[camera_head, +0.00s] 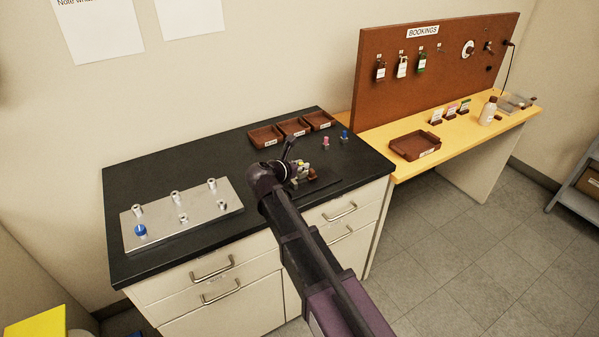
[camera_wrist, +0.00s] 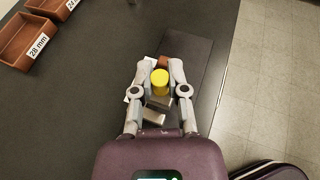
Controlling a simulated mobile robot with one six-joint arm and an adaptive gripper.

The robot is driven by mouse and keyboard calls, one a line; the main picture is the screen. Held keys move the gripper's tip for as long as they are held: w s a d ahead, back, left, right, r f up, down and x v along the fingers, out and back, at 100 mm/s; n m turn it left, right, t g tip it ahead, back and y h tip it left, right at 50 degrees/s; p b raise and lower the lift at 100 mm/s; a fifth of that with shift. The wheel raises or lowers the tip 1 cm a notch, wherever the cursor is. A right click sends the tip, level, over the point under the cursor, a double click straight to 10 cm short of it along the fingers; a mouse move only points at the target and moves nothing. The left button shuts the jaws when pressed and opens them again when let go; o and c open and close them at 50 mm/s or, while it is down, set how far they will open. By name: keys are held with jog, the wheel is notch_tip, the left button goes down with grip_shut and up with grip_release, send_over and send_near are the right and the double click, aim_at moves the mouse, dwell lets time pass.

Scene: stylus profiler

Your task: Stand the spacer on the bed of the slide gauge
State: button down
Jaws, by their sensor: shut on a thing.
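The spacer, a small cylinder with a yellow top (camera_wrist: 160,78), is held upright between the fingertips of my gripper (camera_wrist: 160,76) in the wrist view. In the head view my gripper (camera_head: 298,172) is over the front right part of the black bench, partly hidden by my arm. The slide gauge seems to be the dark flat strip (camera_wrist: 190,60) with grey metal blocks (camera_wrist: 155,116) and a brown part (camera_head: 312,174) beside the spacer. My fingers hide part of it. I cannot tell whether the spacer's foot touches the bed.
Brown trays (camera_head: 265,136) with size labels stand at the back of the bench. A metal plate with several posts (camera_head: 160,222) lies at the left. Bare black bench lies between.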

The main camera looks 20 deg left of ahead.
aim_at(300, 172)
jog(key=shift+w, duration=0.1)
jog(key=shift+w+a, duration=0.2)
jog(key=shift+w+a+f+b, duration=0.2)
jog(key=shift+w+f+b, duration=0.05)
jog(key=shift+f+b, duration=1.55)
jog(key=shift+b, duration=0.05)
jog(key=shift+f, duration=0.2)
jog(key=c, duration=0.6)
grip_release()
jog(key=shift+c, duration=0.2)
jog(key=shift+r, duration=0.1)
